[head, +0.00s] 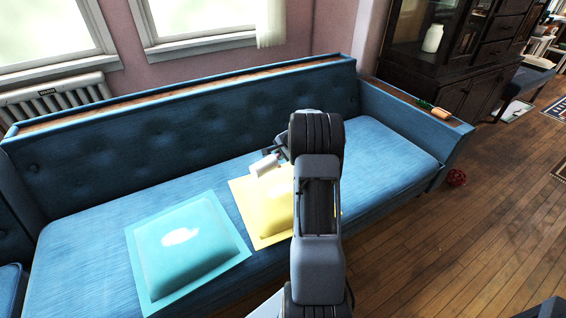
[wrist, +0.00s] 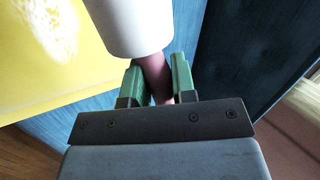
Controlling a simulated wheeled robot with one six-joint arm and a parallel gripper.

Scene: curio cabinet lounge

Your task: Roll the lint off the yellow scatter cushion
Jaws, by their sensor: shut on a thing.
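The yellow scatter cushion (head: 262,222) lies on the blue sofa seat, its right part hidden behind my arm. In the wrist view the cushion (wrist: 30,75) fills the upper left and bears a whitish fuzzy patch. My gripper (wrist: 155,80) has green fingers shut on the pinkish handle (wrist: 157,72) of a lint roller. The roller's white head (wrist: 127,22) sticks out beyond the fingers. In the head view the white roller (head: 264,165) shows at the cushion's far edge; I cannot tell whether it touches. My gripper (head: 281,153) is partly hidden there.
A teal cushion (head: 190,250) with a white patch lies left of the yellow one. The sofa backrest (head: 180,125) rises behind. Small green and orange items (head: 432,108) lie on the right armrest. A red ball (head: 456,178) is on the floor. The right seat (head: 385,155) is clear.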

